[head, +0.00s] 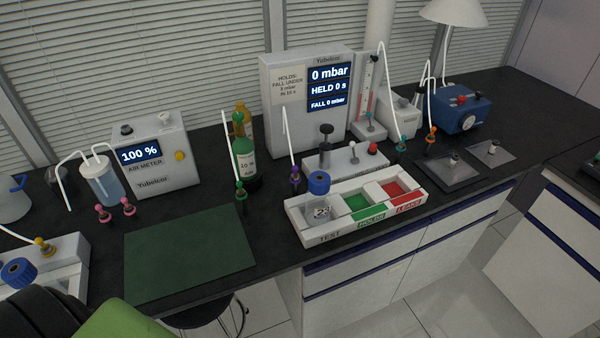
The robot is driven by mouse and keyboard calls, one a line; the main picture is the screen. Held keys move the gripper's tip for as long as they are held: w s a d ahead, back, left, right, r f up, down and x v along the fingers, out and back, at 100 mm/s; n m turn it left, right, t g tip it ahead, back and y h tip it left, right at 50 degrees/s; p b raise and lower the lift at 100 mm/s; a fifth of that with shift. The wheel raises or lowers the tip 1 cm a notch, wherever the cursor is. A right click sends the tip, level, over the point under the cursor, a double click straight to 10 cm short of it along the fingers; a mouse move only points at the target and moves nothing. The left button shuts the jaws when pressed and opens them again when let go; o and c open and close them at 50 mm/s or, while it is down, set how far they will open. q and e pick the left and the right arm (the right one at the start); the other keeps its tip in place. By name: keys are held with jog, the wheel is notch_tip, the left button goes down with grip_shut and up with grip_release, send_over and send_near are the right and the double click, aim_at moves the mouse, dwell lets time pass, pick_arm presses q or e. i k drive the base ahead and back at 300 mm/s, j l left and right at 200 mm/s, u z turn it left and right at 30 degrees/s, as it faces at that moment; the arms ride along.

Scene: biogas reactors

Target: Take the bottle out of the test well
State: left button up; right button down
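Neither of my grippers shows in the head view.
The tester (290,110) behind reads 0 mbar, HELD 0 s. A black-knobbed plunger (326,140) stands close behind the bottle. A green gas bottle (244,160) and upright tubes with coloured connectors stand nearby. A dark green mat (188,252) lies clear at left.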

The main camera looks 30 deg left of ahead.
aim_at(318, 208)
jog(key=l+u, duration=0.15)
jog(key=u, duration=0.65)
jog(key=l+u, duration=0.45)
jog(key=l, duration=0.45)
jog(key=l+u, duration=0.45)
jog(key=l, duration=0.45)
